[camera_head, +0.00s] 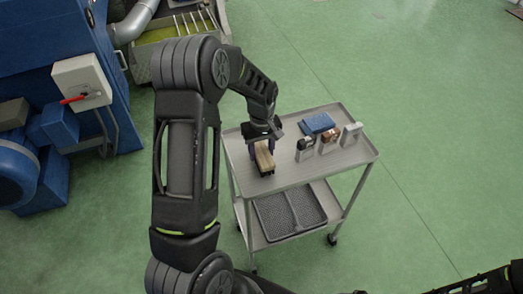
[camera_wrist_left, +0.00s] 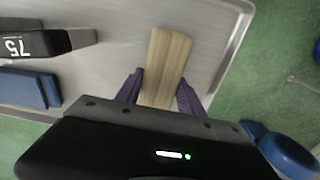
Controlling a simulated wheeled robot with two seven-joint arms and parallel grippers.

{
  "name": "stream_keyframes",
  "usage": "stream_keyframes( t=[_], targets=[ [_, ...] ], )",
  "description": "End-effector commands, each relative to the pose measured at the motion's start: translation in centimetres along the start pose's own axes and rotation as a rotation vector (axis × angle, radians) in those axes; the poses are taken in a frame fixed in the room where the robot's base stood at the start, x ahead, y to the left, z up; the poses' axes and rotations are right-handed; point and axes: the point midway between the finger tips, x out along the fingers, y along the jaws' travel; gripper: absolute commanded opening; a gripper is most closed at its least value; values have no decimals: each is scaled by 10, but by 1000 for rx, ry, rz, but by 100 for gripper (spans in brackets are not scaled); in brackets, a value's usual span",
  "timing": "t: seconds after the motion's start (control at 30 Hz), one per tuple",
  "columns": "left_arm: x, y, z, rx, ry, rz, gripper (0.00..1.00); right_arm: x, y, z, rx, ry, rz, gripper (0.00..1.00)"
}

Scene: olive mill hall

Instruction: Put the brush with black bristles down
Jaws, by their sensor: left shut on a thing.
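The brush (camera_head: 264,157) has a pale wooden back and dark bristles, which show at its near end in the head view. In the left wrist view its wooden back (camera_wrist_left: 167,60) is seen from above and the bristles are hidden. My left gripper (camera_head: 261,142) is shut on the brush, with a purple finger on each side of the wood in the wrist view (camera_wrist_left: 159,92). The brush is over the left part of the cart's grey top tray (camera_head: 291,179). I cannot tell whether its bristles touch the tray. My right gripper is not in view.
Right of the brush on the tray are a blue item (camera_head: 318,123) and several small things in a row, including a black-topped one (camera_head: 305,148) and a grey block (camera_head: 351,132). The tray has a raised rim. Dark trays (camera_head: 290,212) lie on the lower shelf. Blue machinery (camera_head: 40,45) stands left.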

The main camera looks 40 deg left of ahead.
Motion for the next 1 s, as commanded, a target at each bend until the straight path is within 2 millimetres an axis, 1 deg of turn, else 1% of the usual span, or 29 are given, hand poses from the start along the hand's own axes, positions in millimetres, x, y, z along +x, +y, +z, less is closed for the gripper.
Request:
stream_keyframes(
  t=[0.07,0.27,0.43,0.47,0.7,1.0],
  targets=[
    [4,0,0,0,1,1,2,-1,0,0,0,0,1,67],
    [4,0,0,0,1,2,2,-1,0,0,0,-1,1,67],
    [9,0,0,0,1,1,2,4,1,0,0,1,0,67],
    [8,0,0,0,1,1,48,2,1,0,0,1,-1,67],
    [7,0,0,0,1,1,67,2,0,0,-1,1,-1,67],
    [5,0,0,0,1,1,67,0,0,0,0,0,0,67]
  ],
)
